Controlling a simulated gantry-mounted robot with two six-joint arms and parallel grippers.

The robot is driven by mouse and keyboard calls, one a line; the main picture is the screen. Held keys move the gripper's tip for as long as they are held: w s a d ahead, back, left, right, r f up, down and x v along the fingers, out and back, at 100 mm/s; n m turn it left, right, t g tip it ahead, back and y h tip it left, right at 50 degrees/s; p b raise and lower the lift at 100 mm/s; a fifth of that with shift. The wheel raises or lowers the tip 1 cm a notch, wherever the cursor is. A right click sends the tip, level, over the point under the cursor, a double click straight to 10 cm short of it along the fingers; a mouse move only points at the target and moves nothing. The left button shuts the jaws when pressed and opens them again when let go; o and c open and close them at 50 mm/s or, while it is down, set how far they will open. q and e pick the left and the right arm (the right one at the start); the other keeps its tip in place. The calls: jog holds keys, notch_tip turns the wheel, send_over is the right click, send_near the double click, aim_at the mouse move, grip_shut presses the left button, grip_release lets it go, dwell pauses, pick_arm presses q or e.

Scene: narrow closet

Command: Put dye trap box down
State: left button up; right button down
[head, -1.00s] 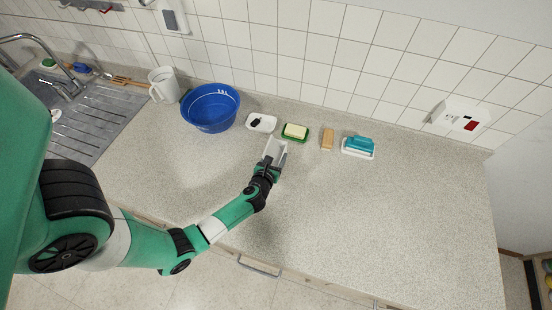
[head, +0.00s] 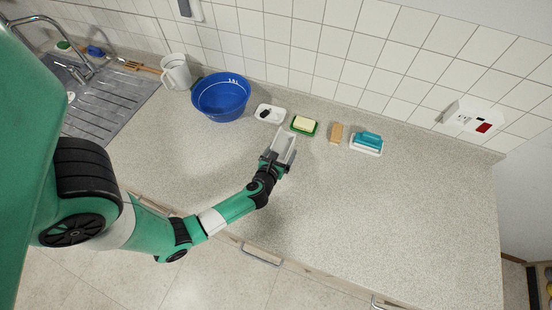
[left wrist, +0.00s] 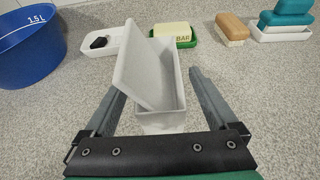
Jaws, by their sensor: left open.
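The dye trap box is a pale grey, open-topped box (head: 285,145) with a slanted inner panel or flap. In the left wrist view the box (left wrist: 168,95) is between the two fingers of my left gripper (left wrist: 157,86). The fingers are open, with a visible gap on the right side of the box. The box appears to rest on the worktop, though its underside is hidden. In the head view my left gripper (head: 276,158) is at the box's near end. My right gripper is not in view.
Behind the box stand a white dish with a dark item (head: 268,114), soap on a green tray (head: 304,125), a wooden brush (head: 336,133) and a teal brush on a white holder (head: 367,143). A blue tub (head: 221,96) is to the left. The right worktop (head: 420,215) is clear.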

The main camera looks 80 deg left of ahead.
pick_arm(q)
jog(key=p+v, duration=0.1)
jog(key=v, duration=0.8)
jog(key=shift+s+d+r, duration=0.15)
jog(key=shift+s+r, duration=0.05)
